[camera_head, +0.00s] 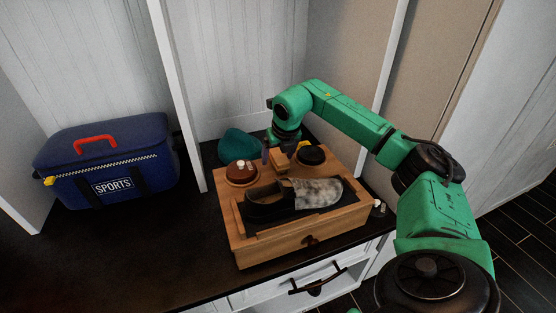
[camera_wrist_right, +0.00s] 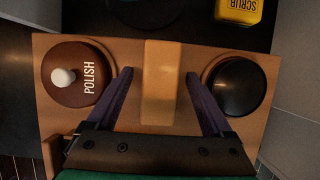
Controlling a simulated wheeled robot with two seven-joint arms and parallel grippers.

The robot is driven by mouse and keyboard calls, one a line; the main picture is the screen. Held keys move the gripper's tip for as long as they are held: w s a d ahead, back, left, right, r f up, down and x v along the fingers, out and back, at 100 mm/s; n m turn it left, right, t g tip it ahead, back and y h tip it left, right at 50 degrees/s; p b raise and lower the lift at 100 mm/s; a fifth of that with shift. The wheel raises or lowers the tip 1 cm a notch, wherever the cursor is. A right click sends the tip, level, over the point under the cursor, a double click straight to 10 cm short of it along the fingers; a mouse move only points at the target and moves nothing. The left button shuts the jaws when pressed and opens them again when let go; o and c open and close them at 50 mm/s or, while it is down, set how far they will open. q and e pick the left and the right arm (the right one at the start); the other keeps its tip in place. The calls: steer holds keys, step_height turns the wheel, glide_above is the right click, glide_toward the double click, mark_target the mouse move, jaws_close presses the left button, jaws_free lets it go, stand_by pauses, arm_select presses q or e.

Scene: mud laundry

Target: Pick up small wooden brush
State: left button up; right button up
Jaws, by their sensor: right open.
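The small wooden brush (camera_wrist_right: 162,84) appears to be the pale wooden block in the middle of the right wrist view, on the wooden shoe box. In the head view it shows partly (camera_head: 281,161), below my right gripper (camera_head: 279,152). My right gripper also shows in the wrist view (camera_wrist_right: 159,73), open, its two dark purple fingers on either side of the block with gaps between. Its bristles cannot be seen. My left gripper is not in view.
The wooden box (camera_head: 285,243) holds a grey shoe (camera_head: 305,194). A brown polish tin (camera_wrist_right: 78,75) and a black round tin (camera_wrist_right: 237,88) flank the block closely. A blue sports bag (camera_head: 110,165) stands left; the dark counter between is clear.

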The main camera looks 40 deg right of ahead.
steer(key=shift+c, duration=0.3)
jaws_close()
